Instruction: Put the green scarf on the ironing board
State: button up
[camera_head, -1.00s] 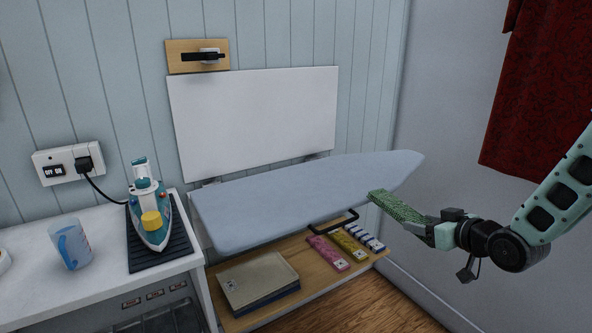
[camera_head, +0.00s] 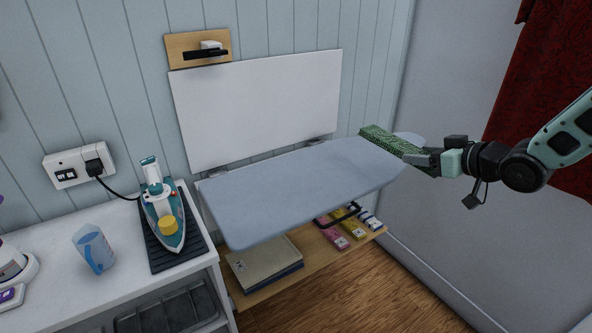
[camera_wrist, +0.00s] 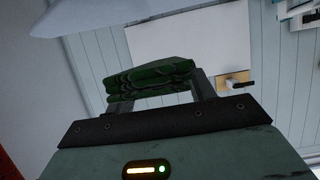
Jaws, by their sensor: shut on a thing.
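The green scarf (camera_head: 388,139) is a folded, patterned bundle. My gripper (camera_head: 424,157) is shut on one end of it and holds it over the narrow right end of the ironing board. In the wrist view the folded scarf (camera_wrist: 150,80) sits between the two fingers of my gripper (camera_wrist: 155,88). The ironing board (camera_head: 300,190) is pale grey-blue and folded out flat from the wall. I cannot tell whether the scarf touches the board.
An iron (camera_head: 162,210) stands on a dark mat on the white counter (camera_head: 125,285) at left, beside a blue cup (camera_head: 94,250). A wooden shelf (camera_head: 315,262) below the board holds books and small packets. A red curtain (camera_head: 545,95) hangs at right. Most of the board is bare.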

aim_at(329, 168)
jog(key=i+j, duration=0.7)
